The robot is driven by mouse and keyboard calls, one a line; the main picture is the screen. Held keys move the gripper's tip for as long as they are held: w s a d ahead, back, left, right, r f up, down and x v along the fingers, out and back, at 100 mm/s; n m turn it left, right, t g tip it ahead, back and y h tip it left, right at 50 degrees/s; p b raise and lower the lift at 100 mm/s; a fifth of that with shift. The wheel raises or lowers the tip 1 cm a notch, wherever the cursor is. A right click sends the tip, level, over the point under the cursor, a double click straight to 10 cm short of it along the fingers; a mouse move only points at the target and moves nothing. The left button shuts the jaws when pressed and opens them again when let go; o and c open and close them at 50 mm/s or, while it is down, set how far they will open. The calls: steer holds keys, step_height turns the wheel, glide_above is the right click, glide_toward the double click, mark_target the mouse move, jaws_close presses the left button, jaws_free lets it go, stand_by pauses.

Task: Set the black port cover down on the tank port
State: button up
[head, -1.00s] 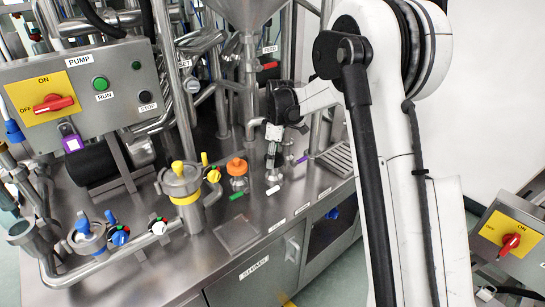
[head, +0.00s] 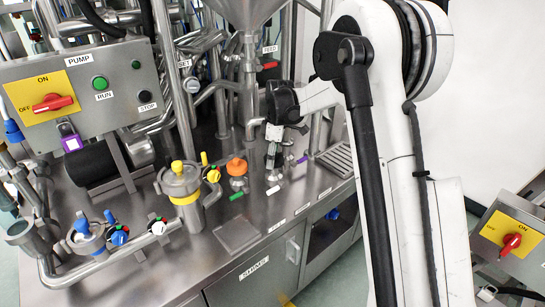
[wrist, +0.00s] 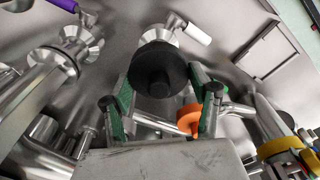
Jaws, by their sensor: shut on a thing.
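The black port cover (wrist: 158,60) is a round dark disc with a central knob, seen in the wrist view between the green-padded fingers of my gripper (wrist: 160,85). My gripper is shut on it. Just behind the cover, a steel port (wrist: 174,26) with a white-handled valve partly shows; the cover hides most of it. I cannot tell whether they touch. In the head view my gripper (head: 273,152) points down above the port with the white handle (head: 273,190), at the right of the steel deck. The cover is too small to make out clearly there.
An orange-topped port (head: 236,168) stands close left of my gripper, with a yellow-banded port (head: 181,185) farther left. A purple-handled valve (head: 302,159) is close on the right. Steel pipes and a funnel (head: 243,14) rise behind. The front deck has a flat square plate (head: 238,234).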

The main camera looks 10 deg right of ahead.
steer(key=shift+f, duration=0.25)
steer(key=shift+r, duration=0.45)
stand_by(0.4)
steer(key=shift+r+p, duration=1.2)
steer(key=shift+r, duration=1.55)
steer(key=shift+a, duration=0.1)
